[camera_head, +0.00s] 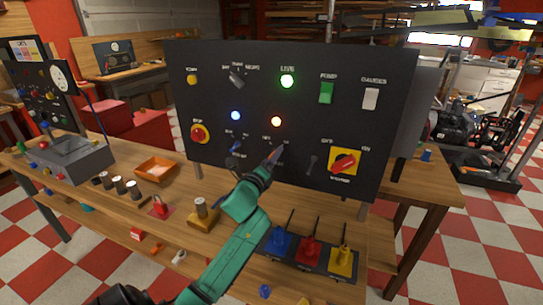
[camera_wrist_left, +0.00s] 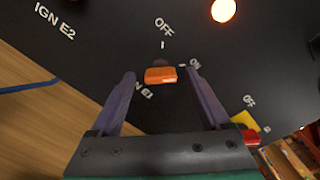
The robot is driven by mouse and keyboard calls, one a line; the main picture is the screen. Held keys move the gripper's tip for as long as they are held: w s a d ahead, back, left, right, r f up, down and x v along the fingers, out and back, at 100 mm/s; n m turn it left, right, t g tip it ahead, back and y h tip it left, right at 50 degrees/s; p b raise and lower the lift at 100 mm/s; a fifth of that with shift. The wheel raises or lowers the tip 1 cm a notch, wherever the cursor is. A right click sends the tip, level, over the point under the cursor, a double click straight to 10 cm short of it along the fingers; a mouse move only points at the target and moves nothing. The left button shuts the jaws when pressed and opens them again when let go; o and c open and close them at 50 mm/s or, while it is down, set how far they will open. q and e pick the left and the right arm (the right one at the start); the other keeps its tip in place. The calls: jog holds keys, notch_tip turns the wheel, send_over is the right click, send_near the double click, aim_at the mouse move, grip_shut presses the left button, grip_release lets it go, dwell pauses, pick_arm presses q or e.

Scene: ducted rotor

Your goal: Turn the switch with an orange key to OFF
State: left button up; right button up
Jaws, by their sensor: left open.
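The orange key (camera_wrist_left: 160,75) sits on the black panel (camera_head: 350,60) in the left wrist view, with its flat head lying crosswise. An OFF label is above it, an ON label is to its right, and an IGN E1 label below is partly covered. My left gripper (camera_head: 274,156) is open in front of the panel, one finger on each side of the key and apart from it as far as I can see. In the head view the gripper mostly hides the key. Which mark the key points to is hard to tell. My right gripper is not in view.
The blue key (camera_head: 236,147) is left of my gripper. Joysticks (camera_head: 310,250) and an orange tray (camera_head: 156,169) stand on the wooden bench.

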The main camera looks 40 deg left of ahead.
pick_arm(q)
jog(key=shift+w+a, duration=0.1)
jog(key=shift+w, duration=0.2)
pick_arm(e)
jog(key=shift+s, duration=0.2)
pick_arm(q)
jog(key=shift+c, duration=0.6)
grip_shut()
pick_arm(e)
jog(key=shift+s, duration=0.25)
